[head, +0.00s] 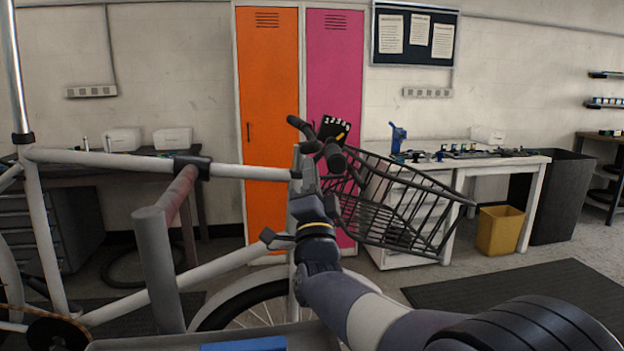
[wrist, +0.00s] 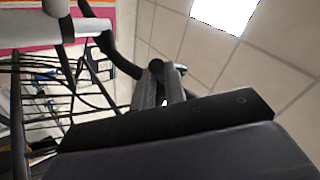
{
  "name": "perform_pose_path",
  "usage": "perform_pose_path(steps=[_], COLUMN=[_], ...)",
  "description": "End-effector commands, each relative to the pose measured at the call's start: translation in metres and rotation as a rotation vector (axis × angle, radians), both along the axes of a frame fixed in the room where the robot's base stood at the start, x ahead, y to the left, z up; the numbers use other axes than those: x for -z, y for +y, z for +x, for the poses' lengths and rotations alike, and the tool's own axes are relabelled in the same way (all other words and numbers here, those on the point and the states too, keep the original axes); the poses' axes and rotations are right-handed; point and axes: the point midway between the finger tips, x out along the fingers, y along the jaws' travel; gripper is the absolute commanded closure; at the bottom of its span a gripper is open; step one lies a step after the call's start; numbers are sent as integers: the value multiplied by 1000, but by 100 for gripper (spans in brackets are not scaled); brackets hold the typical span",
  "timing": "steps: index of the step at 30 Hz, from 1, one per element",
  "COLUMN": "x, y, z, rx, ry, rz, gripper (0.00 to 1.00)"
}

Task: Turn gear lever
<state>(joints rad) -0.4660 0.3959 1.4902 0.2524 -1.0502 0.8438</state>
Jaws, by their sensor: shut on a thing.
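The white bike's handlebar (head: 301,127) is dark and curved, with a grip end facing me. A black gear indicator (head: 336,126) with white numbers and an orange mark sits on it. My gripper (head: 308,158) is raised to the handlebar just below and left of the indicator. In the wrist view, the two grey fingers of my gripper (wrist: 161,84) are shut on a small dark part with a rounded end, which appears to be the gear lever (wrist: 157,66). The fingers hide most of it. The handlebar (wrist: 122,62) curves in beside it from the upper left.
A black wire basket (head: 405,210) is mounted right of the handlebar, close to my arm. The bike's white top tube (head: 250,172) runs left. Behind stand orange (head: 268,90) and pink lockers (head: 335,60), and a workbench (head: 530,165) with a yellow bin (head: 499,231).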

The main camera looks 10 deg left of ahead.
Motion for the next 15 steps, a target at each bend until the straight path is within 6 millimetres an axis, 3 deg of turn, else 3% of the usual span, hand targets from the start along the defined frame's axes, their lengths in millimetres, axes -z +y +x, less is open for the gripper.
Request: perform_pose_path(steps=[6,7,15], x=[-1,-1,-1], y=[0,0,0], z=[0,0,0], rx=[-1,-1,0], ry=[-1,-1,-2], rz=[5,5,3], gripper=[100,87,66])
